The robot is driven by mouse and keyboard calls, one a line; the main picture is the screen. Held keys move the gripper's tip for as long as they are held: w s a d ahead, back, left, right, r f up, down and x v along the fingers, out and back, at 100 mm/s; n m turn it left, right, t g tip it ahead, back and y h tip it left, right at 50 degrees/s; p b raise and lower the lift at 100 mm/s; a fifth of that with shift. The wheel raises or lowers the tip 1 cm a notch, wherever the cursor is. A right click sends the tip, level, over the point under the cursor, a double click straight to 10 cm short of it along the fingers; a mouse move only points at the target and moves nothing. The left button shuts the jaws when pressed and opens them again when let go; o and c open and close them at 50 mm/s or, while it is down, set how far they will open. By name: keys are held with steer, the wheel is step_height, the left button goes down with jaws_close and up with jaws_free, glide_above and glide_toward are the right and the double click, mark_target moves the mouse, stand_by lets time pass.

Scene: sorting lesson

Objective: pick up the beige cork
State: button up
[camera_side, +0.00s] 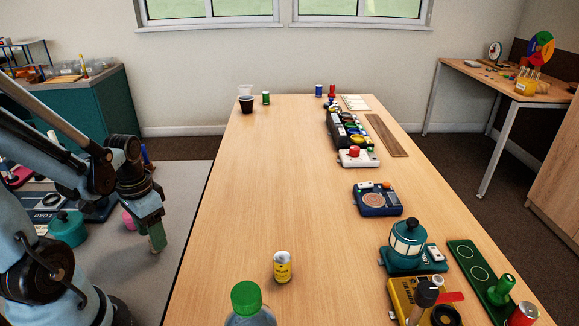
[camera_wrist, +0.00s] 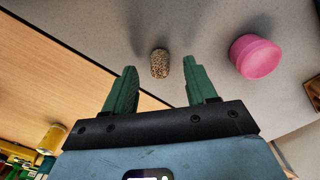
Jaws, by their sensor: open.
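The beige cork (camera_wrist: 159,63) is a small speckled stub on the grey surface in the wrist view. It appears between and a little beyond the two green fingertips of my gripper (camera_wrist: 159,68). The fingers are spread apart with a gap on both sides of the cork, and nothing is held. In the side view my gripper (camera_side: 157,240) points down over the grey surface, left of the wooden table.
A pink round lidded thing (camera_wrist: 255,57) stands right of the cork. The wooden table (camera_side: 260,190) has its edge close on the other side, with a yellow can (camera_side: 282,267) on it. A teal pot-like thing (camera_side: 68,228) is farther left on the grey surface.

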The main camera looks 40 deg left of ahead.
steer(key=shift+f, duration=1.15)
steer(key=shift+c, duration=0.4)
jaws_close()
